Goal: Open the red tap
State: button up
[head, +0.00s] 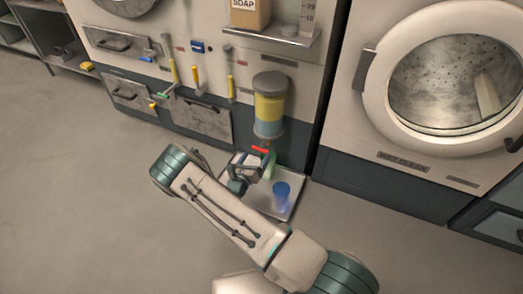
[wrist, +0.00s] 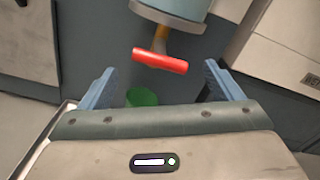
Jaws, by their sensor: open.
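The red tap (wrist: 160,61) is a short red bar handle below a cylindrical tank (wrist: 175,10), seen ahead of my fingers in the wrist view. In the head view the red tap (head: 260,149) sits under the tank (head: 269,106), which holds yellow and blue layers. My gripper (wrist: 163,88) is open, with one blue finger on each side and nothing between them. The tap lies beyond the fingertips, roughly centred between them, apart from both. In the head view my gripper (head: 250,168) is just left of and below the tap, partly hidden by my wrist.
A green item (wrist: 141,97) lies below the tap. A blue cup (head: 281,195) stands on a pale tray (head: 294,190) on the floor. Drawers and yellow-handled tools are at left, a washing machine (head: 450,85) at right. A shelf (head: 270,36) holds a soap box (head: 249,12).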

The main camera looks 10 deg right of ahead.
aim_at(261, 146)
jog(key=b+x, duration=0.1)
jog(key=x, duration=0.5)
